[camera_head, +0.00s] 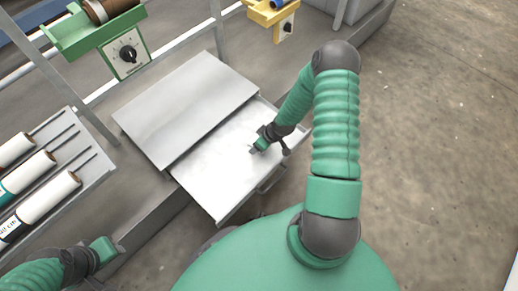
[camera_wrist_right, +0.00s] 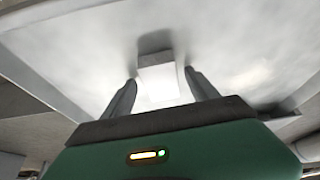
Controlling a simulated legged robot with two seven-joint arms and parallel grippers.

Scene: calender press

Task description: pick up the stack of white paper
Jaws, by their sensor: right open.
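A small white block, which looks like the stack of white paper (camera_wrist_right: 160,88), shows in the right wrist view. It lies on the pale floor of the open drawer (camera_head: 215,175), between the fingers of my right gripper (camera_wrist_right: 159,76). The fingers are apart, one on each side of it; I cannot tell whether they touch it. In the head view my right gripper (camera_head: 268,148) is low over the drawer, and I cannot make out the paper there. My left gripper (camera_head: 112,248) is at the lower left, away from the drawer; its jaws are unclear.
A grey metal top (camera_head: 185,105) covers the back of the drawer. The drawer handle (camera_head: 270,180) is at its front. A rack with several white rolls (camera_head: 45,195) stands at left. A green control box (camera_head: 125,55) is at upper left. Open floor (camera_head: 440,150) lies at right.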

